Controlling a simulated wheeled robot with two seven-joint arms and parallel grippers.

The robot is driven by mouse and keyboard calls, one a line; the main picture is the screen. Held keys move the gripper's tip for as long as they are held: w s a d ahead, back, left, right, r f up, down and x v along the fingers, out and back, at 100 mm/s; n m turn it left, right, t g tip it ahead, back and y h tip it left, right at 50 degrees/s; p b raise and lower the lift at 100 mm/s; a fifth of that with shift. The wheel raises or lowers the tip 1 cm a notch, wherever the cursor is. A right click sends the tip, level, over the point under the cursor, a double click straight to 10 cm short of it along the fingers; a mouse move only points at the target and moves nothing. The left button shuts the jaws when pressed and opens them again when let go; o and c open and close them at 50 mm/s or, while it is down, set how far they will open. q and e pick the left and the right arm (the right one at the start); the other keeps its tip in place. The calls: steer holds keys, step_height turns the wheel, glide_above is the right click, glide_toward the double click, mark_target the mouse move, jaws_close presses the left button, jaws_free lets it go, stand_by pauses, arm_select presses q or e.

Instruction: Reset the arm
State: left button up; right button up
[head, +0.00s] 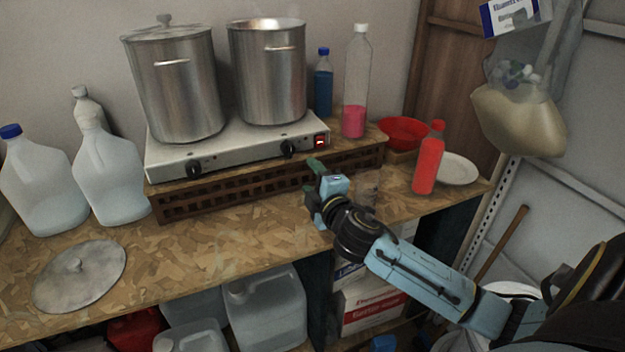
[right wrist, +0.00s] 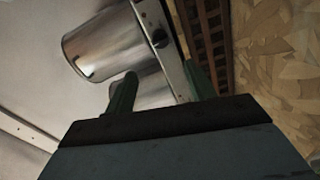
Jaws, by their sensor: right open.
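My right arm (head: 420,275) reaches in from the right in the head view. Its gripper (head: 316,172) is over the front part of the bench, just in front of the wooden lattice stand under the stove. In the right wrist view its two green fingers (right wrist: 160,90) stand apart with nothing between them. Beyond them show a steel pot (right wrist: 95,48), the stove's front edge and the lattice. My left gripper is in neither view.
Two steel pots (head: 175,90) stand on a two-burner stove (head: 235,147). A red bottle (head: 428,160), a white plate (head: 458,170) and a red bowl (head: 402,131) are right of the gripper. Clear jugs (head: 108,175) and a round lid (head: 80,277) are at left. The bench front (head: 210,235) is clear.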

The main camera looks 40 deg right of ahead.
stand_by(0.4)
steer(key=s+a+f+m+g, duration=0.3)
steer(key=s+f+m+g, duration=0.1)
steer(key=s+f, duration=0.25)
steer(key=s+a+f+m+g, duration=0.35)
steer(key=s+f, duration=0.25)
steer(key=s, duration=0.2)
steer(key=s+a+f+m+g+y, duration=0.2)
steer(key=s+a+g, duration=0.15)
steer(key=s, duration=0.45)
steer(key=s+a+f+m+g+y, duration=0.25)
steer(key=s+a, duration=0.25)
steer(key=s, duration=0.3)
step_height(320, 180, down, 26)
steer(key=g+b, duration=0.1)
steer(key=b, duration=0.2)
steer(key=s+d+f+n+g+b, duration=0.1)
steer(key=s+d+f+b, duration=0.2)
steer(key=s+f, duration=1.4)
step_height(320, 180, down, 2)
steer(key=shift+d, duration=0.3)
